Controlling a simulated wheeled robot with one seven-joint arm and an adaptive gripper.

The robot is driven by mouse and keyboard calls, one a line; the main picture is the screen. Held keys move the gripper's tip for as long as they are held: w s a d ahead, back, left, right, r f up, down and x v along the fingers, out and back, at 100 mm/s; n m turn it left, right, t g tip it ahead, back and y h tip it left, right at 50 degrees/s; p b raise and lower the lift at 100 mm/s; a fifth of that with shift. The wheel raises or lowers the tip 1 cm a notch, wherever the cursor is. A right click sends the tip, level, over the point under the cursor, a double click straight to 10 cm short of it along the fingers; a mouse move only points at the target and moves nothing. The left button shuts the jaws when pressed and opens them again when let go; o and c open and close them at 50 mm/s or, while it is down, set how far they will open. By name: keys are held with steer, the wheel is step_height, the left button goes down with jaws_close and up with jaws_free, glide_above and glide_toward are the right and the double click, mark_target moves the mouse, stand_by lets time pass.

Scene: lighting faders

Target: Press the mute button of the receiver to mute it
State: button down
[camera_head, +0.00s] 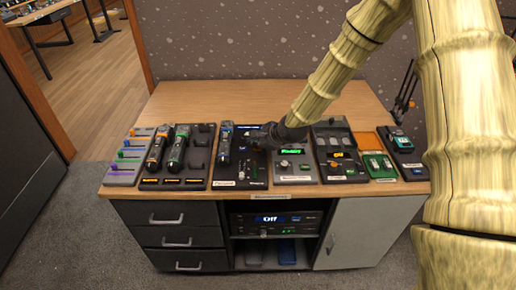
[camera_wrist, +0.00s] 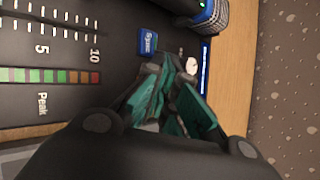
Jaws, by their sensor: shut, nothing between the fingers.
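A black panel, apparently the receiver (camera_head: 253,170), lies on the bench in the head view, with a handheld microphone (camera_head: 225,145) at its left. In the wrist view the receiver (camera_wrist: 110,60) shows a "Peak" scale, a blue button marked "Sync" (camera_wrist: 148,42) and a lit blue display (camera_wrist: 205,65). A small white round part (camera_wrist: 192,66) sits beside my fingertips; I cannot tell if it is the mute button. My gripper (camera_head: 265,137) is shut and empty, low over the panel's upper part. It also shows in the wrist view (camera_wrist: 174,68), where contact cannot be told.
A panel with a green display (camera_head: 295,168) stands right of the receiver. A panel with two microphones (camera_head: 176,170) and a fader panel (camera_head: 135,160) lie left. A unit reading "Off" (camera_head: 276,220) sits on the shelf below. The bench top behind the panels (camera_head: 210,100) is clear.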

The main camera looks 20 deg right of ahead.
mark_target(256, 149)
stand_by(0.4)
steer(key=shift+r+p, duration=0.7)
steer(key=shift+r+p, duration=2)
steer(key=shift+r, duration=0.55)
steer(key=shift+f, duration=0.1)
